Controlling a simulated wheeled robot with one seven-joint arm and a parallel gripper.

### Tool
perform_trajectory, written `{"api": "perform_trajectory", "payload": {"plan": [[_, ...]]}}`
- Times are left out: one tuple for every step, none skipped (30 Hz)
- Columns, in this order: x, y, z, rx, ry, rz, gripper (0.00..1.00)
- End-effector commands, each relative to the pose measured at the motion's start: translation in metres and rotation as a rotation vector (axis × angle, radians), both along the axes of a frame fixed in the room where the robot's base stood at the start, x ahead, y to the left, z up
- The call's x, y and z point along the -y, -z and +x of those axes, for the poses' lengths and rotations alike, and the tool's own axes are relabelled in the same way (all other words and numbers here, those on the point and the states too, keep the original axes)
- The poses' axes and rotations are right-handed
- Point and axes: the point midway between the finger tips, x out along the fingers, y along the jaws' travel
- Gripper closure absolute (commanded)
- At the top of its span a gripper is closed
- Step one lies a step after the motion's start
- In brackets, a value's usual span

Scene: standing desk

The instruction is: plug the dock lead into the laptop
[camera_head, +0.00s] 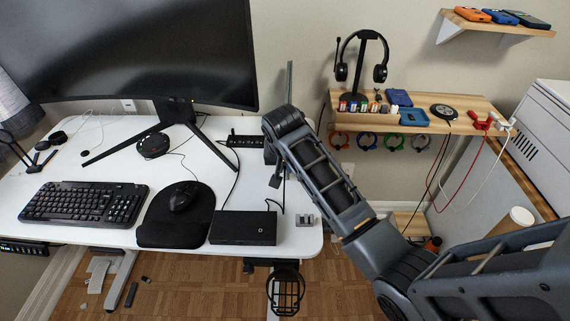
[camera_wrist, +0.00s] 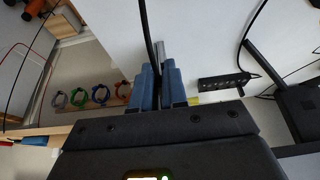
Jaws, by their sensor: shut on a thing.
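In the wrist view my gripper (camera_wrist: 158,80) has its blue fingers close together. A black lead (camera_wrist: 146,30) runs from the top of the picture down between them; its plug end is hidden. In the head view the black dock (camera_head: 243,228) lies at the front right of the white desk, with a lead (camera_head: 275,203) looping up from it toward my gripper, which my arm mostly hides. A thin grey upright thing (camera_head: 289,82), perhaps the laptop on edge, stands behind my wrist. A grey strip also shows beyond the fingers in the wrist view (camera_wrist: 160,48). I cannot see its port.
A power strip (camera_head: 245,141) lies left of my wrist. A small grey block (camera_head: 305,220) sits right of the dock. The mouse mat (camera_head: 165,235), keyboard (camera_head: 85,203) and monitor (camera_head: 140,50) fill the left. A wooden shelf (camera_head: 465,110) with a headset stand is at right.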

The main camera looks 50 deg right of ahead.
Motion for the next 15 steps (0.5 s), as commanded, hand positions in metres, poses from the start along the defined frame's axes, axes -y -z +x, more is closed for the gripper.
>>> {"api": "perform_trajectory", "payload": {"plan": [[0.0000,0.0004,-0.0001,0.000,0.000,0.000,1.00],[0.0000,0.0004,-0.0001,0.000,0.000,0.000,1.00],[0.0001,0.0003,-0.0001,0.000,0.000,0.000,1.00],[0.0001,0.0003,-0.0001,0.000,0.000,0.000,1.00],[0.0001,0.0003,-0.0001,0.000,0.000,0.000,1.00],[0.0002,0.0003,0.0000,0.000,0.000,0.000,1.00],[0.0003,0.0003,0.0001,0.000,0.000,0.000,1.00],[0.0006,0.0003,0.0003,0.000,0.000,0.000,1.00],[0.0009,0.0003,0.0006,0.000,0.000,0.000,1.00],[0.0013,0.0003,0.0009,0.000,0.000,0.000,1.00],[0.0018,0.0003,0.0013,0.000,0.000,0.000,1.00],[0.0024,0.0003,0.0017,0.000,0.000,0.000,1.00],[0.0029,0.0003,0.0021,0.000,0.000,0.000,1.00],[0.0035,0.0003,0.0026,0.000,0.000,0.000,1.00],[0.0043,0.0002,0.0032,0.001,0.000,-0.001,1.00]]}}
